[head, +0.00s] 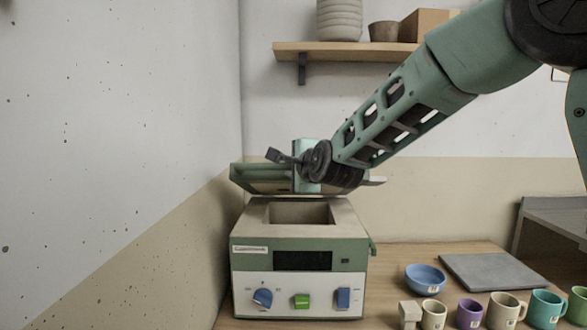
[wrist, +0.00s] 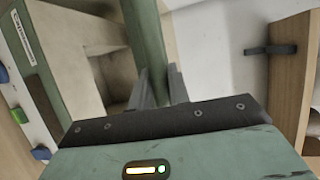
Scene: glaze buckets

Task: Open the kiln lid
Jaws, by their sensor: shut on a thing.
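The kiln (head: 299,285) is a green and cream box with a dark display, a blue knob, a green button and a blue switch on its front. Its square chamber opening (head: 300,213) is uncovered on top. The green kiln lid (head: 250,179) is raised above the rear of the box. In the wrist view, my gripper (wrist: 158,88) has its two grey fingers on either side of a green bar of the lid (wrist: 146,40), shut on it. In the head view my arm and wrist hide the lid's right part and the grip itself.
The wall is close on the kiln's left. On the table to its right are a blue bowl (head: 425,279), a grey slab (head: 489,272) and several mugs, including a purple one (head: 469,313). A wooden shelf (head: 345,51) with pots hangs above.

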